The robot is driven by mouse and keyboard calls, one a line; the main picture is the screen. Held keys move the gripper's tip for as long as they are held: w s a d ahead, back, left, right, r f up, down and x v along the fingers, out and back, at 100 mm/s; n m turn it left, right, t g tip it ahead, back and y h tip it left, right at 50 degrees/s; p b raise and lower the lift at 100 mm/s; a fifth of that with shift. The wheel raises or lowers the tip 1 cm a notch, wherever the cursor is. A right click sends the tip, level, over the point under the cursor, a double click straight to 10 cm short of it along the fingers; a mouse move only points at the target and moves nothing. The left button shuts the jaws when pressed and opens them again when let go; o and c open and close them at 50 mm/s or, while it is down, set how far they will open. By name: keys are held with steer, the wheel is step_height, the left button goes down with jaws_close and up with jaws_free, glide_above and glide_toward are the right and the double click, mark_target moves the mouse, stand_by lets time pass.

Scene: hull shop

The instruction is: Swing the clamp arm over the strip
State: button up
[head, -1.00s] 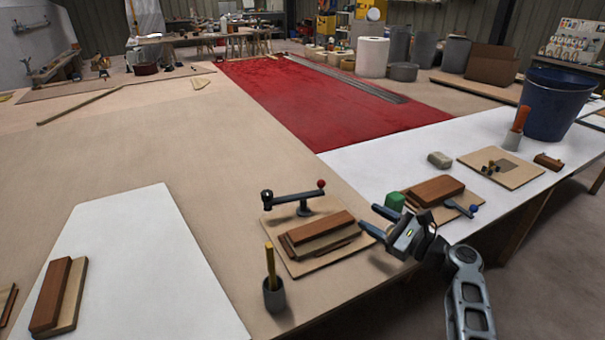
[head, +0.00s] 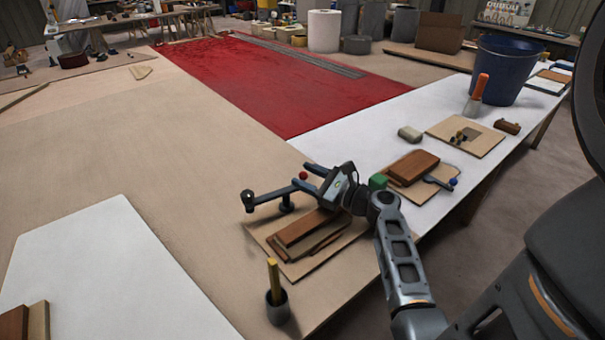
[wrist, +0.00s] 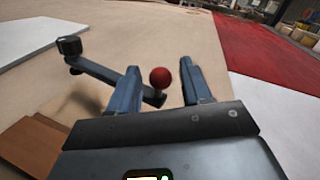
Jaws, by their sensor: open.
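The clamp arm (head: 272,197) is a dark bar on a short post, with a dark cylinder at its left end and a red ball knob (head: 303,176) at its right end. It points away from the strip (head: 305,227), a reddish-brown wooden piece on a board in front of it. My gripper (head: 309,178) is open at the knob end. In the wrist view the red knob (wrist: 161,77) shows between the two fingers (wrist: 162,90), with gaps on both sides, nearer the left finger.

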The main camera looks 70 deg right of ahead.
steer(key=shift+w+d, duration=0.15)
steer(key=shift+w, duration=0.55)
jaws_close()
